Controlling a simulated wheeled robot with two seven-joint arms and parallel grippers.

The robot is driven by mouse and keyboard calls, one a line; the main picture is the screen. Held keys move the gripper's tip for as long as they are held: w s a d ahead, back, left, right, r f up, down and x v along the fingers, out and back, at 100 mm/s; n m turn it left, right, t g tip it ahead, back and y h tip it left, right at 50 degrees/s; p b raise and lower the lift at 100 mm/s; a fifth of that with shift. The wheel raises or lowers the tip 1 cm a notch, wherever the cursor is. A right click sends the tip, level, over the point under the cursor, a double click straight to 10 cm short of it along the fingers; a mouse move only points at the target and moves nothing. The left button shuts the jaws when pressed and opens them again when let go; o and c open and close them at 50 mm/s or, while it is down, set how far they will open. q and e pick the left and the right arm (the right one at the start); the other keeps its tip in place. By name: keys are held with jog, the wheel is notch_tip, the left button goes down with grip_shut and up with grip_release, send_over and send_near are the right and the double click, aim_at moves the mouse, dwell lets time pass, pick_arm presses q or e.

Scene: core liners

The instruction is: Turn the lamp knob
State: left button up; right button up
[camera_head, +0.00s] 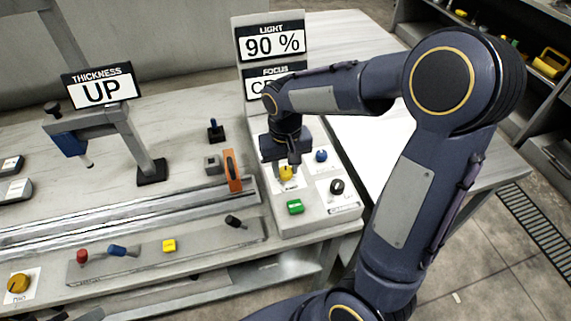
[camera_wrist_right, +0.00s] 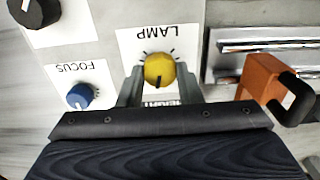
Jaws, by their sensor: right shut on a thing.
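The yellow lamp knob (camera_head: 286,173) is on the pale control box, under my right gripper (camera_head: 294,163). In the right wrist view the lamp knob (camera_wrist_right: 159,70) sits on a white label reading LAMP, with tick marks around it and a dark pointer mark on its near side. My right gripper (camera_wrist_right: 160,88) has one finger on each side of the knob and is shut on it. The sign (camera_head: 271,43) above the box reads LIGHT 90 %. My left gripper is not in view.
A blue focus knob (camera_wrist_right: 80,96) and a black knob (camera_wrist_right: 34,10) are close by on the box. A green button (camera_head: 295,207) is in front. An orange part (camera_head: 232,170) stands just left of the box. A sign (camera_head: 101,87) reads THICKNESS UP.

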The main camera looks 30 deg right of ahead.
aim_at(285, 170)
jog(key=shift+n, duration=1.1)
jog(key=o, duration=1)
jog(key=shift+c, duration=0.2)
notch_tip(285, 170, up, 8)
jog(key=shift+f+p, duration=0.1)
jog(key=shift+p, duration=0.25)
jog(key=s+a+t+y, duration=0.2)
jog(key=s, duration=0.6)
jog(key=s+a+r+m+t+y, duration=0.1)
jog(key=s+a+t, duration=0.1)
jog(key=s, duration=0.7)
jog(key=shift+r+t+y+p, duration=0.15)
jog(key=shift+t+y+p, duration=0.3)
jog(key=shift+t, duration=0.35)
